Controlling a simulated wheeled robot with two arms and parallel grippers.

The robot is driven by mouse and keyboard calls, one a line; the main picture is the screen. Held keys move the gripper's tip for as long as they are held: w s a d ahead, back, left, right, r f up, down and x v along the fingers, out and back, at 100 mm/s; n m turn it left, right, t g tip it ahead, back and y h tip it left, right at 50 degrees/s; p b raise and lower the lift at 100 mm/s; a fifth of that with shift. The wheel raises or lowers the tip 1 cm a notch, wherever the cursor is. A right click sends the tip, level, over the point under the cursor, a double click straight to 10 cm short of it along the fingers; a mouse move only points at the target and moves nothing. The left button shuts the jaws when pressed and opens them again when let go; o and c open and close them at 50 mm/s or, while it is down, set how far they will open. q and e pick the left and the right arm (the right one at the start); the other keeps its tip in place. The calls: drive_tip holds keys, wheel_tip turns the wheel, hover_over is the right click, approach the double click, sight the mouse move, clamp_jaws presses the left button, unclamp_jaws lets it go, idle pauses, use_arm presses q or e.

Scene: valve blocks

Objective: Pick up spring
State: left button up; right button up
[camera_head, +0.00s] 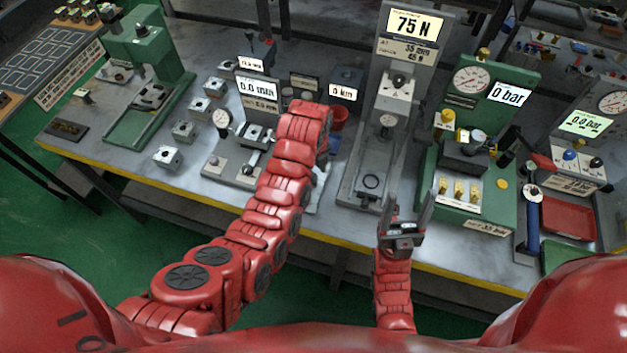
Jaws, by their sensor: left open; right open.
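I cannot clearly make out a spring. The grey test stand (353,196) with the 75 N display (413,24) has a small dark ring (371,181) on its base; I cannot tell whether this is a spring or part of the stand. My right gripper (408,203) points up and away, open with nothing between its fingers, in front of the bench edge and just right of that stand's base. My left arm (272,195) reaches over the bench towards the middle; its gripper is hidden behind its last links.
Several metal valve blocks (168,157) stand left of the gauge station (229,172). A green press (155,85) is at the left. A red cup (340,117) is beyond my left arm. A green pressure station (470,205) and a red tray (568,217) are at the right.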

use_arm(q)
drive_tip(key=shift+w+a+f+p, duration=0.1)
drive_tip(key=shift+f+p, duration=0.25)
drive_tip(key=shift+w+f+p, duration=0.15)
drive_tip(key=shift+f+p, duration=0.3)
drive_tip(key=shift+f, duration=1.05)
drive_tip(key=shift+c, duration=0.2)
clamp_jaws()
